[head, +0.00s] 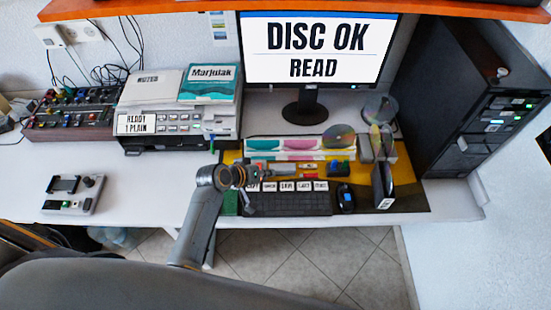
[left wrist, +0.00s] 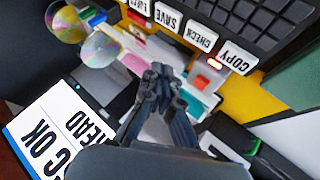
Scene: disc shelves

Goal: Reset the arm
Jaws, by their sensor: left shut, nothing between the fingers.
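My left arm rises from the bottom of the head view and bends at a grey joint. My left gripper (head: 265,174) is over the left part of the desk mat, above the keyboard's back edge. In the left wrist view my left gripper (left wrist: 160,72) has its dark fingertips together, with nothing held. Below it, blurred white and coloured items show, and the keyboard (left wrist: 255,22) with keys such as COPY, CHECK and SAVE is at the top right. My right gripper is in neither view.
A monitor (head: 318,50) reads DISC OK, READ. A black tower (head: 465,95) stands at the right and a printer (head: 180,122) at the left. A mixer-like panel (head: 70,115) and small device (head: 73,194) are far left. A shelf (head: 180,8) crosses above.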

